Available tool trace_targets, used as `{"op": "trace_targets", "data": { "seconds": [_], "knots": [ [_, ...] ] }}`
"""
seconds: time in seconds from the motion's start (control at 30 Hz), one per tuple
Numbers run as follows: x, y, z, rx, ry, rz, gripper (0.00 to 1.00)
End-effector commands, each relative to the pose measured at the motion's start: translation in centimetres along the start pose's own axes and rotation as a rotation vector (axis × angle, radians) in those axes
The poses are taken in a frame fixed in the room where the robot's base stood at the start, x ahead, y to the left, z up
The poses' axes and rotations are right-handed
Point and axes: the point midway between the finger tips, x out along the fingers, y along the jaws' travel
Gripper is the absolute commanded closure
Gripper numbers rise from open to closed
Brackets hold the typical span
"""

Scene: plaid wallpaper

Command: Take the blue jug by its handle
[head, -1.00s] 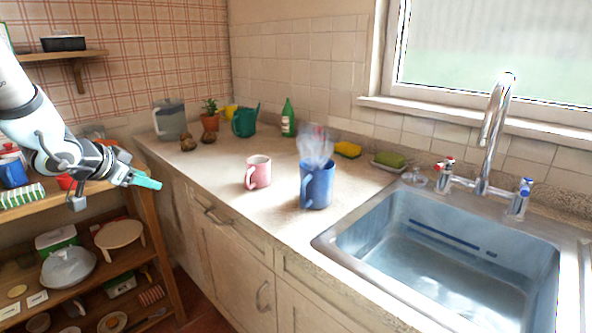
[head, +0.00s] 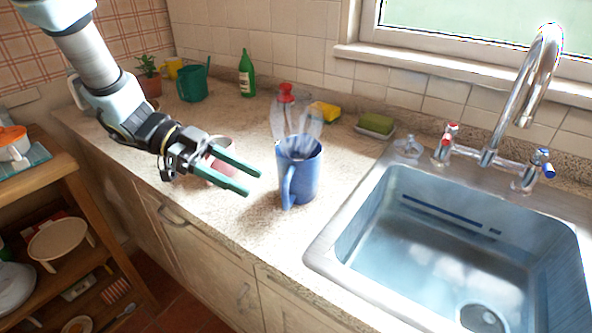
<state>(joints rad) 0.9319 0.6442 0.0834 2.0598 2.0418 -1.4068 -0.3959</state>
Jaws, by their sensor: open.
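The blue jug (head: 305,176) stands upright on the counter, left of the sink. Its handle (head: 287,188) faces the front left. Clear items with a red top (head: 286,93) show above its rim; whether they stand in it or behind it I cannot tell. My gripper (head: 254,182) is open and empty, its two green fingers pointing right toward the jug. The fingertips are left of the handle and appear apart from it.
A pink mug (head: 222,170) is partly hidden behind my gripper. Behind are a green bottle (head: 247,74), a green watering can (head: 193,84), a yellow sponge (head: 325,112) and a green sponge on a dish (head: 375,124). The sink (head: 440,240) is at right.

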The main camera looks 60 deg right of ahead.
Motion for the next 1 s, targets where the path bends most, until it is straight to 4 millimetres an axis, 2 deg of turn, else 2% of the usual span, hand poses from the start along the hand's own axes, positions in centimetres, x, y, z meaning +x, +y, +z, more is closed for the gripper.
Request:
{"op": "trace_targets", "data": {
  "seconds": [0.23, 0.5, 0.8, 1.0],
  "knots": [
    [1.9, -0.2, -0.3, -0.001, 0.000, 0.001, 0.48],
    [5.5, -0.8, -0.2, -0.001, -0.001, 0.001, 0.48],
    [6.1, -0.8, -0.1, 0.000, -0.001, -0.003, 0.48],
    [6.0, -0.8, -0.1, 0.000, -0.001, -0.003, 0.69]
  ]
}}
